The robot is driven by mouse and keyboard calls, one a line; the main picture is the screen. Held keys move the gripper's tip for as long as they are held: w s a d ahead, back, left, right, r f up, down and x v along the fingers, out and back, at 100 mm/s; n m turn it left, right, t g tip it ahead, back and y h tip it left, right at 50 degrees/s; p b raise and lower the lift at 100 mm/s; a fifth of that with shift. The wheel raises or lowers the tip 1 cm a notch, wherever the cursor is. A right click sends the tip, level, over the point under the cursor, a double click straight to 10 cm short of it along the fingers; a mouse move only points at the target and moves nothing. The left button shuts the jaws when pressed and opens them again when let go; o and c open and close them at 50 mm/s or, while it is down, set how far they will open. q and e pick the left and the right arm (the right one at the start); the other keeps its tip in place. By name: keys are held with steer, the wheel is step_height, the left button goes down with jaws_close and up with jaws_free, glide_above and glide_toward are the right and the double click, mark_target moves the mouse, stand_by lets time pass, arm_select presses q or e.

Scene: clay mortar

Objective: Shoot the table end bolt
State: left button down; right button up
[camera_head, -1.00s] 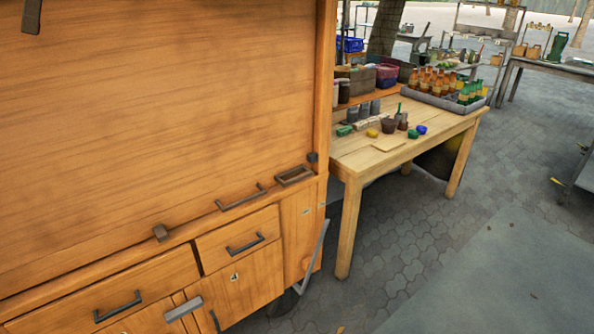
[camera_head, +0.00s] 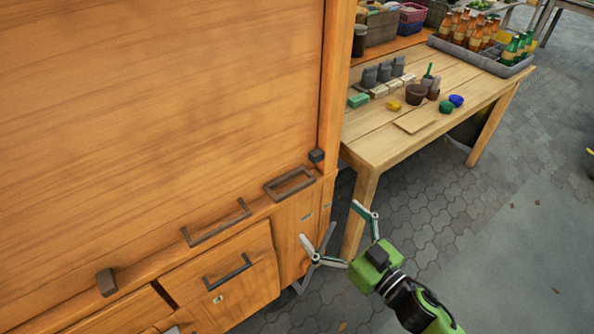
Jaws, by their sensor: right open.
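My right gripper (camera_head: 330,222) is open and empty in the head view, in front of the wooden cabinet's right end. One finger overlaps the cabinet's lower end in the picture; I cannot tell whether it touches. On the cabinet ledge sit a dark rectangular metal frame (camera_head: 290,183), a small dark block (camera_head: 316,155) at the corner, a long dark bar handle (camera_head: 216,223) and another dark block (camera_head: 106,282). I cannot tell which of these is the table end bolt.
The orange wooden cabinet (camera_head: 160,110) fills the left, with a drawer handle (camera_head: 227,271) below the ledge. A wooden table (camera_head: 375,140) behind it holds pots, blocks and a bottle tray (camera_head: 480,58). Paved floor (camera_head: 440,215) lies open at right.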

mark_target(314, 180)
steer(key=p+x, duration=0.1)
steer(key=x, duration=1.1)
steer(key=shift+a+r, duration=0.2)
arm_select(q)
steer(key=shift+s+r, duration=0.55)
steer(key=shift+r, duration=0.1)
arm_select(e)
steer(key=shift+w+a, duration=0.2)
steer(key=shift+w, duration=0.1)
arm_select(q)
steer(key=shift+s, duration=0.1)
arm_select(e)
steer(key=shift+c, duration=0.4)
steer(key=c, duration=1.4)
arm_select(q)
steer(key=shift+s+a+r+p, duration=0.1)
steer(key=shift+s+r+p, duration=0.2)
steer(key=shift+p, duration=0.15)
arm_select(e)
steer(key=shift+w+d, duration=0.75)
steer(key=shift+d, duration=0.3)
steer(key=shift+w+d, duration=0.75)
steer(key=shift+d, duration=0.3)
